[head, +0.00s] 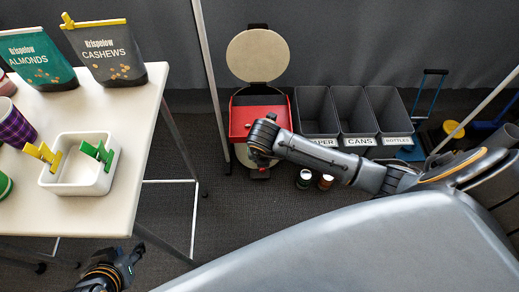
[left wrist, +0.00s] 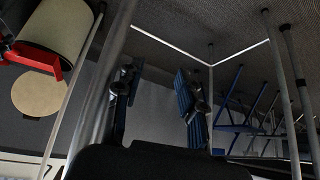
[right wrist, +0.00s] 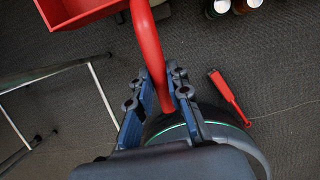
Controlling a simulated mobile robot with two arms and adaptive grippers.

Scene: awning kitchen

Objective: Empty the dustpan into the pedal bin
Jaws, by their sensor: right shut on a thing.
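The pedal bin stands against the back wall with its round beige lid (head: 257,55) raised. Its pale body (left wrist: 62,22) shows in the left wrist view. The red dustpan (head: 277,107) is in front of the lid, over the bin's mouth, which it hides. I cannot make out what it holds. My right gripper (head: 262,143) is shut on the dustpan's handle, which runs between the fingers in the right wrist view (right wrist: 150,60). My left gripper (head: 125,265) is low beside the table; its fingers are apart and empty in the left wrist view (left wrist: 158,105).
Grey sorting bins (head: 358,110) stand right of the pedal bin. Two small jars (head: 314,180) are on the floor. A red-handled object (right wrist: 230,97) lies lower right in the right wrist view. The white table (head: 100,205) with bags and a clip bowl (head: 75,186) is at left.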

